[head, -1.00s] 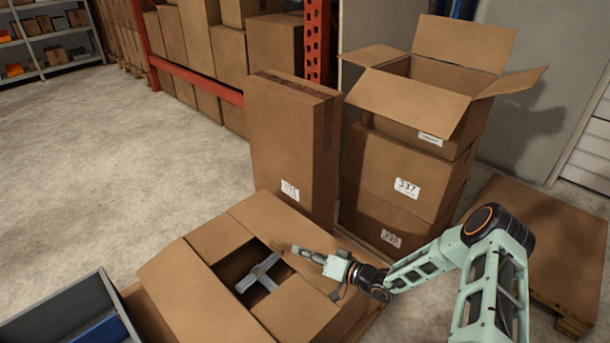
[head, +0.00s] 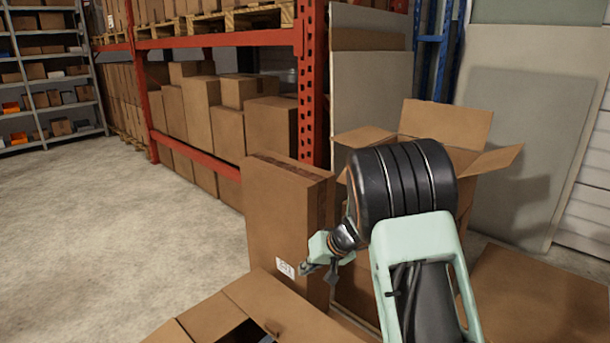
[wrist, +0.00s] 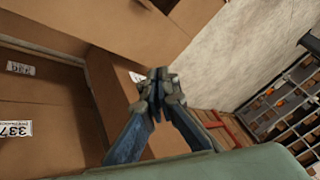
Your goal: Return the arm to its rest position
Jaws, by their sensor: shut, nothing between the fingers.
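My gripper (head: 318,270) is shut and empty in the head view, raised in front of the tall closed carton (head: 278,220). In the wrist view my gripper's fingertips (wrist: 157,82) meet, with cartons behind and to the left of them. My arm is folded up close to the head camera and hides part of the stacked cartons behind it.
An open-flapped carton (head: 445,125) stands behind my arm. Another open carton (head: 265,305) lies low in front, mostly cut off by the picture's bottom edge. A red rack (head: 315,90) stands behind. Bare floor (head: 130,230) is free on the left.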

